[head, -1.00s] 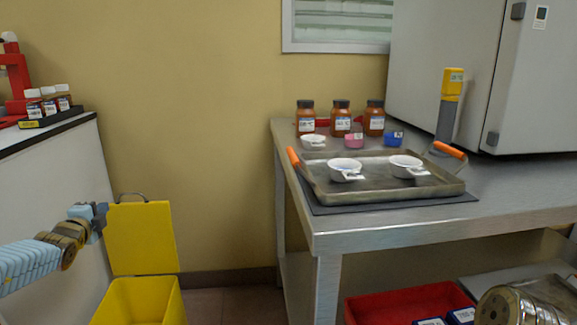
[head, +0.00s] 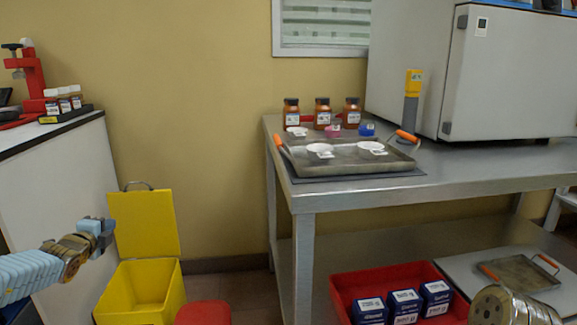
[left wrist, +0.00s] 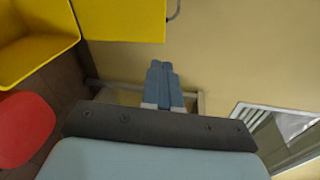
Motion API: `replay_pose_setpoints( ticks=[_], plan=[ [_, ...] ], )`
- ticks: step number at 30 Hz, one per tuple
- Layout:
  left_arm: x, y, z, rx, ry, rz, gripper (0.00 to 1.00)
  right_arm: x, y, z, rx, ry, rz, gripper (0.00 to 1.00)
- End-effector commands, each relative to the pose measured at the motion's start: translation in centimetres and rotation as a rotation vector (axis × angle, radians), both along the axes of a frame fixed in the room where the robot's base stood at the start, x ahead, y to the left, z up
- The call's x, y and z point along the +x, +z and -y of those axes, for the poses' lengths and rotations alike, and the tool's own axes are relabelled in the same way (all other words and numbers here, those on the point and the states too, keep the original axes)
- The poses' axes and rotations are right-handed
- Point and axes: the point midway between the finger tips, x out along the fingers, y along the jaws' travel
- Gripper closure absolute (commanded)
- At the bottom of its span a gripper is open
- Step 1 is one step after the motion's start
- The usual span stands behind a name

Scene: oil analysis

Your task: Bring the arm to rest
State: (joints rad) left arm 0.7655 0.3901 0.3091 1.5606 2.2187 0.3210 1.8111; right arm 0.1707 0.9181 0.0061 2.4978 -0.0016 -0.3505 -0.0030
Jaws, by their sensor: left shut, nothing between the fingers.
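My left gripper (head: 108,234) comes in from the lower left in the head view, in front of the open lid of a yellow bin (head: 140,290). It also shows in the left wrist view (left wrist: 164,68), with its two blue fingers together and nothing between them. It hangs in free air, apart from the bench and the table. A round metal part of my right arm shows at the lower right of the head view, but its gripper is out of sight.
A steel table (head: 400,195) bears a metal tray (head: 360,166) with two white dishes. A red crate (head: 345,284) stands on the lower shelf. A red round seat (head: 203,313) is beside the yellow bin. A white bench (head: 60,170) stands at the left.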

Motion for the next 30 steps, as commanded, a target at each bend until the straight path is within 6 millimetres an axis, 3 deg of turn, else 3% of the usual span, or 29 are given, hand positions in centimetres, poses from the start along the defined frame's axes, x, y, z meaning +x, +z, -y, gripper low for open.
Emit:
replay_pose_setpoints(
  ticks=[8, 14, 16, 20, 23, 26, 28, 29, 30],
  plan=[
    [0.2, -6.1, 4.8, 0.221, -0.171, -0.182, 1.00, 0.0, 0.8, -0.1, 0.001, 0.001, 0.000, 0.57],
    [-1.1, -13.4, 11.0, 0.526, -0.440, -0.369, 1.00, -0.1, 1.7, -0.2, 0.001, 0.003, -0.001, 0.57],
    [-2.4, -16.7, 14.0, 0.688, -0.594, -0.439, 1.00, -0.1, 2.2, -0.2, 0.002, 0.004, 0.000, 0.57],
    [-7.1, -23.9, 21.2, 1.110, -1.027, -0.525, 1.00, -0.2, 3.5, -0.3, 0.003, 0.006, -0.001, 0.57],
    [-12.4, -28.8, 26.4, 1.505, -1.444, -0.464, 1.00, -0.2, 4.6, -0.4, 0.004, 0.008, -0.002, 0.57],
    [-18.8, -32.3, 31.4, 1.945, -1.893, -0.191, 1.00, -0.3, 5.8, -0.5, 0.005, 0.010, -0.002, 0.57],
    [-23.2, -33.8, 34.4, 2.238, -2.155, 0.153, 1.00, -0.3, 6.6, -0.6, 0.006, 0.012, -0.002, 0.57],
    [-24.9, -34.1, 35.5, -2.183, 2.076, -0.304, 1.00, -0.3, 6.8, -0.7, 0.006, 0.012, -0.003, 0.57],
    [-27.0, -34.5, 36.8, -2.059, 1.922, -0.478, 1.00, -0.3, 7.1, -0.7, 0.007, 0.013, -0.002, 0.57]
  ],
)
